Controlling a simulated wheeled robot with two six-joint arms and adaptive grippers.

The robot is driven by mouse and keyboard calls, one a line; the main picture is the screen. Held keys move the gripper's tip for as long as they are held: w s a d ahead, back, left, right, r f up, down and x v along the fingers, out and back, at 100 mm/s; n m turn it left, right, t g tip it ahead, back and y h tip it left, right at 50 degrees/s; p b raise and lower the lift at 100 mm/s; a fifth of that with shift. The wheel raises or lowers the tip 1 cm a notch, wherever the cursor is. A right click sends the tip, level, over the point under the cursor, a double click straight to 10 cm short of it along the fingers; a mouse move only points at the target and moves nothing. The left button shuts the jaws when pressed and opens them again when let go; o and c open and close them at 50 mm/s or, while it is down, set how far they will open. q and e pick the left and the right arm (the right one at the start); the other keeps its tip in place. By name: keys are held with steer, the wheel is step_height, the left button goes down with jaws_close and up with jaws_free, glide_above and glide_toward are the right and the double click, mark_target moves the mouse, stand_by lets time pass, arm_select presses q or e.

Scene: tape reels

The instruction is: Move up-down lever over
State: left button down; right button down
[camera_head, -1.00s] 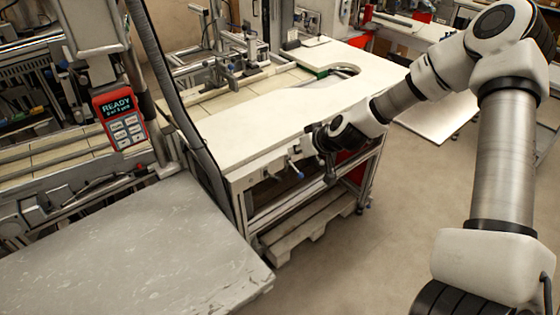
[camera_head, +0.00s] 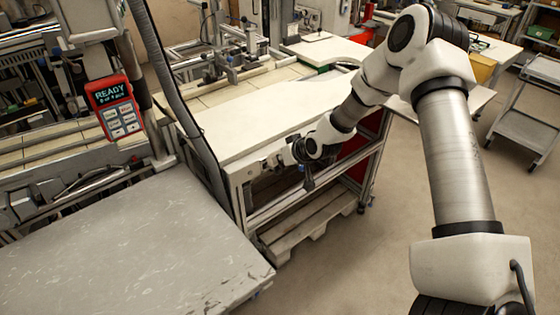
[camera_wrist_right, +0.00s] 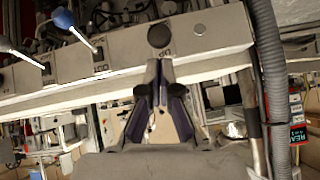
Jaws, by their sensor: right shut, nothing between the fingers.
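A lever with a blue ball knob (camera_wrist_right: 63,19) and a thin metal rod sticks out of the light panel (camera_wrist_right: 125,50) on the table's front edge in the right wrist view. A second rod lever (camera_wrist_right: 22,54) stands to its left, its end cut off by the frame. I cannot tell from the small lettering which one is the up-down lever. My right gripper (camera_wrist_right: 157,68) is shut and empty, close to the panel and right of both levers, below a round dark knob (camera_wrist_right: 161,36). In the head view the right gripper (camera_head: 303,172) is at the table front, hiding the levers.
The white-topped table (camera_head: 260,115) has an open metal frame and a pallet (camera_head: 310,228) beneath. A grey slab (camera_head: 110,260) lies at left front. A red READY pendant (camera_head: 115,107) and a grey hose (camera_head: 180,90) stand left.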

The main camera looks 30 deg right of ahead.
steer(key=shift+s+f, duration=0.25)
steer(key=shift+a, duration=0.1)
steer(key=shift+w, duration=0.1)
steer(key=shift+f, duration=0.1)
